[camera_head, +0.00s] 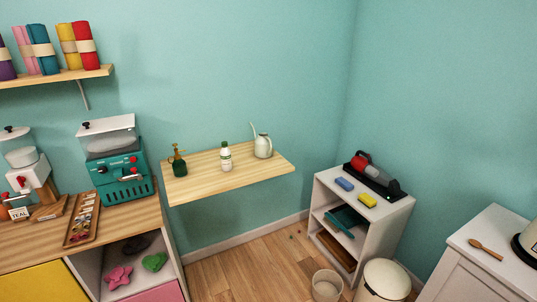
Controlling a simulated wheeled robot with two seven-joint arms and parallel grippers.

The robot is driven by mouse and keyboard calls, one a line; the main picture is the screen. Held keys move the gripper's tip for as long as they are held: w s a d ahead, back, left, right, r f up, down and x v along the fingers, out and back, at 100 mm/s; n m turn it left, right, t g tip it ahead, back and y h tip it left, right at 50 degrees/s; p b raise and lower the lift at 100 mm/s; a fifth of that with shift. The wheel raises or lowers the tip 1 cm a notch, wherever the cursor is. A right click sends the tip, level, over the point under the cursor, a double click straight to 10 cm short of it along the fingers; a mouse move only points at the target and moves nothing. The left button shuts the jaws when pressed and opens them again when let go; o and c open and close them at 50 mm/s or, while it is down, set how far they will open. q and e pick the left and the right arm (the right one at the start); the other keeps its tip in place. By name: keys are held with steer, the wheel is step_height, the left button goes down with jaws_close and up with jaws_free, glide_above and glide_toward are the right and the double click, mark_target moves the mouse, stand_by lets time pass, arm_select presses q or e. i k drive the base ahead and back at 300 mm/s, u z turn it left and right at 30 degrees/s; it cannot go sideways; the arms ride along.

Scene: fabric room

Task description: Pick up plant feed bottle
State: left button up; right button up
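A small white bottle with a green cap (226,157), which looks like the plant feed bottle, stands upright on a wooden wall shelf (250,179). A dark green spray bottle (178,162) stands to its left, apart from it. A cream watering can (263,147) stands to its right, also apart. The bottle is in full view with nothing in front of it. Neither of my grippers shows in the head view.
A wooden-topped cabinet (30,250) at the left holds a teal machine (122,165) and a tray (82,220). A white shelf unit (392,218) stands in the right corner. A bin (384,281) and a basket (327,285) stand on the floor. Floor below the wall shelf is clear.

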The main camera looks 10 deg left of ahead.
mark_target(226, 153)
steer(key=z, duration=0.3)
steer(key=i, duration=1.7)
steer(key=u, duration=0.95)
